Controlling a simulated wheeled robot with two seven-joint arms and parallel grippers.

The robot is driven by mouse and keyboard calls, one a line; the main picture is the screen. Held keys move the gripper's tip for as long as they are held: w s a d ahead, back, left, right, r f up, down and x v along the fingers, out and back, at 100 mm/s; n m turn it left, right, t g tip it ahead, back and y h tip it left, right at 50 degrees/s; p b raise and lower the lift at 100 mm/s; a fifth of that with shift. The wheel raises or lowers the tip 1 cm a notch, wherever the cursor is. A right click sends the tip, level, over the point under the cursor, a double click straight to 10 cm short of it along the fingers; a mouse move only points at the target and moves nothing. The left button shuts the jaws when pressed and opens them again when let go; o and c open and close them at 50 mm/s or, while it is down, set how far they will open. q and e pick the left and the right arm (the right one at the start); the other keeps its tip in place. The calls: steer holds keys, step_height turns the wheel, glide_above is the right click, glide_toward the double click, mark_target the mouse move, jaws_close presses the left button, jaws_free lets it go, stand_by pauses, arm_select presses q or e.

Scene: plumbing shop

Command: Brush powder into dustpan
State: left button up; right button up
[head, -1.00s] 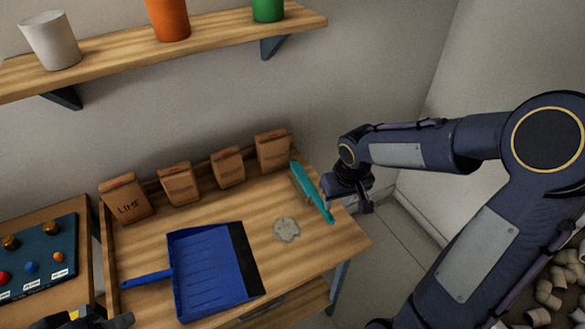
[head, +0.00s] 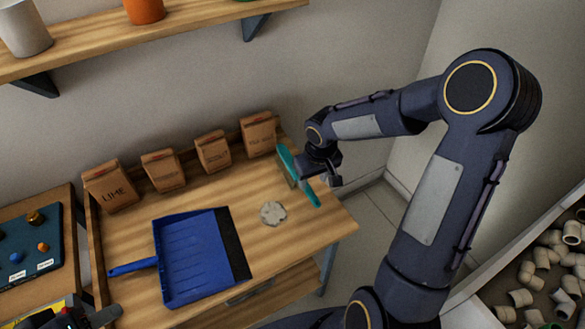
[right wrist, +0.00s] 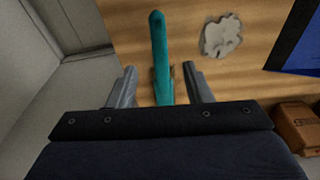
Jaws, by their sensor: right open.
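A teal brush (head: 311,194) lies near the right edge of the wooden bench; it also shows in the right wrist view (right wrist: 160,50). A round patch of pale powder (head: 273,213) lies left of it, also in the right wrist view (right wrist: 221,36). A blue dustpan (head: 190,255) lies left of the powder, its dark lip facing the powder and its handle to the left. My right gripper (head: 322,170) is open at the brush; in the right wrist view its fingers (right wrist: 159,88) are on either side of the brush's handle. My left gripper (head: 104,316) shows only partly at the bottom left.
Several brown paper bags, one marked LIME (head: 112,188), stand along the bench's back. A board with knobs (head: 30,245) is at the left. A shelf (head: 120,42) with pots hangs above. A bin of pale pipe fittings (head: 540,270) is at the right.

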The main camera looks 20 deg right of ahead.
mark_target(310, 192)
steer(key=f+b, duration=0.3)
steer(key=f, duration=0.2)
steer(key=w+f+b, duration=0.1)
steer(key=f+b, duration=0.1)
steer(key=shift+f+b, duration=0.15)
steer(key=shift+b, duration=0.15)
jaws_close()
step_height(310, 192, up, 12)
steer(key=p, duration=0.8)
steer(key=shift+p, duration=0.4)
